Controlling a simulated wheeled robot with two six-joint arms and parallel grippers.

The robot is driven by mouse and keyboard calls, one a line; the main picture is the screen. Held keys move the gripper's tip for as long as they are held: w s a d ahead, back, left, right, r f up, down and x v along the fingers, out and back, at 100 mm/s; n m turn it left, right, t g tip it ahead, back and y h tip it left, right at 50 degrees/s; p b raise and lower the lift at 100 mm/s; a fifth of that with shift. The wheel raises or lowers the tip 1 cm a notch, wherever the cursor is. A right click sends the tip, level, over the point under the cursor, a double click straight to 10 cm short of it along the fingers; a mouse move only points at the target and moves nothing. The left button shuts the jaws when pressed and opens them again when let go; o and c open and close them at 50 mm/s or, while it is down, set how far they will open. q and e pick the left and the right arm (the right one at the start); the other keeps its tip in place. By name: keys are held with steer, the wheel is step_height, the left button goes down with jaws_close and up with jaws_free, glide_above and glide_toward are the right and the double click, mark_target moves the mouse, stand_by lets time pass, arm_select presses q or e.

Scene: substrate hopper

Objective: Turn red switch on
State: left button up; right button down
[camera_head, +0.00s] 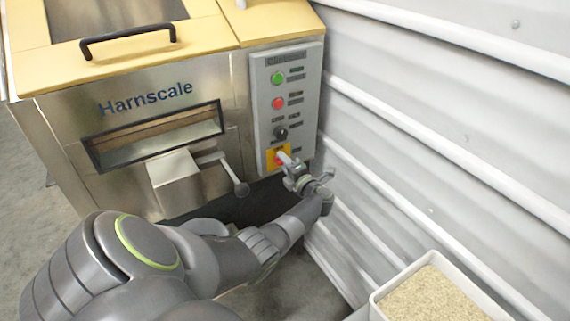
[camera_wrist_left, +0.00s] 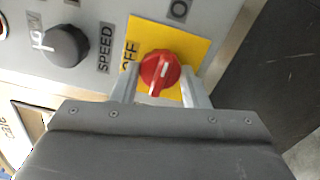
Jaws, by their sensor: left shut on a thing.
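The red switch (camera_wrist_left: 160,71) is a round red knob with a white mark on a yellow plate (camera_wrist_left: 188,45) labelled OFF, low on the grey control panel. In the head view the yellow plate (camera_head: 271,160) shows at the panel's bottom, with the red switch (camera_head: 281,158) partly hidden by the gripper. My left gripper (camera_head: 288,162) reaches it from the front right. In the left wrist view its fingers (camera_wrist_left: 160,85) stand on both sides of the knob, closed on it. The knob's white mark points down in that view. My right gripper is not in view.
The panel also holds a green button (camera_head: 278,78), a red button (camera_head: 278,103) and a black speed knob (camera_head: 280,132). A lever with a ball end (camera_head: 241,188) sticks out left of the gripper. A corrugated wall (camera_head: 450,130) stands close on the right. A tub of substrate (camera_head: 376,300) is at bottom right.

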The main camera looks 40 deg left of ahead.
arm_select(q)
steer(key=o, duration=1)
steer(key=v, duration=1.7)
steer(key=shift+d+r, duration=0.1)
steer(key=shift+d, duration=0.15)
